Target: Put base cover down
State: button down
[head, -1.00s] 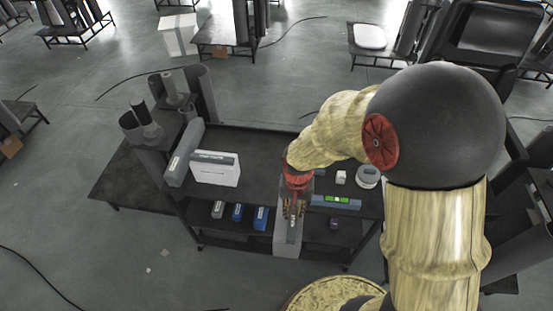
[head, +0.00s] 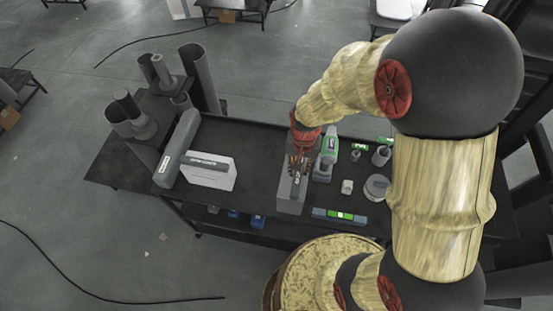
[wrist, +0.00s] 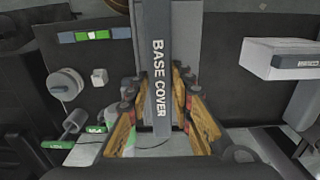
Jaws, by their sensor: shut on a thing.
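The base cover (head: 291,194) is a light grey box with a dark grey strip on top. Its strip, lettered BASE COVER, shows in the wrist view (wrist: 160,55). My gripper (head: 299,167) is shut on it, with fingers on both sides of the strip in the wrist view (wrist: 158,85). In the head view the box appears over the dark tabletop (head: 262,150), near its front edge. I cannot tell whether its underside touches the top. My gripper hides part of the box's far end.
A white box with a dark strip (head: 208,176) and a long grey box (head: 177,150) stand at left. At right are a green-grey drill (head: 326,155), a level (head: 340,216), a white cube (head: 347,187) and a round white piece (head: 376,187). Bare tabletop lies left of the base cover.

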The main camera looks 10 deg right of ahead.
jog(key=w+a+f, duration=0.1)
jog(key=w, duration=0.1)
jog(key=w+a+f, duration=0.1)
jog(key=w, duration=0.1)
jog(key=w+a+f+p, duration=0.1)
jog(key=w, duration=0.1)
jog(key=shift+a, duration=0.25)
jog(key=w+a+f+p, duration=0.1)
jog(key=w+a+f, duration=0.2)
jog(key=f, duration=0.6)
jog(key=shift+w+f+p, duration=0.15)
jog(key=shift+w+p, duration=0.15)
jog(key=shift+w, duration=0.6)
jog(key=shift+f, duration=0.1)
jog(key=c, duration=2)
grip_release()
jog(key=shift+f, duration=0.1)
jog(key=shift+c, duration=0.2)
jog(key=o, duration=0.4)
jog(key=shift+o, duration=0.4)
